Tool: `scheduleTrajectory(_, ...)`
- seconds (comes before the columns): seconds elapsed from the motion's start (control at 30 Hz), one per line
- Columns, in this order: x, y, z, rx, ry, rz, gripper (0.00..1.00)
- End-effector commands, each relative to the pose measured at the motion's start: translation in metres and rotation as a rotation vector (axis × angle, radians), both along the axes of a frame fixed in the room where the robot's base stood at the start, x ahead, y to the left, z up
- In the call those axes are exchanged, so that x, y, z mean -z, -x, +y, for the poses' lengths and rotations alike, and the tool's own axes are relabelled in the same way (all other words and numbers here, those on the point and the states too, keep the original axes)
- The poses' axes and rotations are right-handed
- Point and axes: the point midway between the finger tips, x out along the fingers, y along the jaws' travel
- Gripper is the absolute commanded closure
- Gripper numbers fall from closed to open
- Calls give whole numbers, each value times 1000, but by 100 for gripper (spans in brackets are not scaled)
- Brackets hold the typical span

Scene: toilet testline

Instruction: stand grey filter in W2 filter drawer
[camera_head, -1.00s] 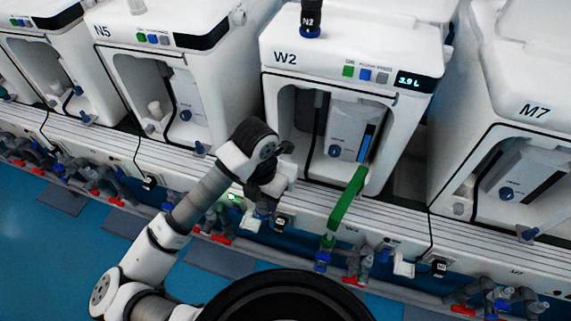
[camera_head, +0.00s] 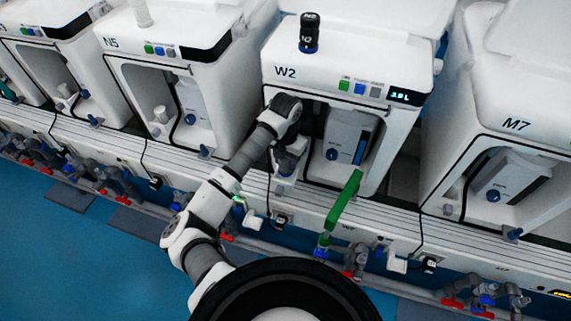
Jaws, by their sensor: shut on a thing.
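The W2 unit (camera_head: 345,58) stands right of centre, a white housing with an open front bay. Inside the bay is a light grey block (camera_head: 350,130) with a blue knob and a dark strip. I cannot tell which part is the filter drawer. My gripper (camera_head: 287,166) points down at the left side of the W2 opening and is shut on a small greyish piece, apparently the grey filter. The piece is mostly hidden by the gripper and too small to make out clearly.
A green lever (camera_head: 343,202) sticks out below W2's bay, right of my gripper. A dark bottle (camera_head: 309,34) with a blue base stands on W2's top. N5 (camera_head: 165,60) is to the left, M7 (camera_head: 517,123) to the right. Pipes and valves run below the ledge.

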Motion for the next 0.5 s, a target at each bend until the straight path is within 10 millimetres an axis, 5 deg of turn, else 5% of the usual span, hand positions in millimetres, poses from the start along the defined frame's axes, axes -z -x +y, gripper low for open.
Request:
scheduleTrajectory(0.3, 34, 1, 0, 0, 0, 2, 85)
scheduleTrajectory(0.5, 36, 1, 0, 1, -1, 0, 85)
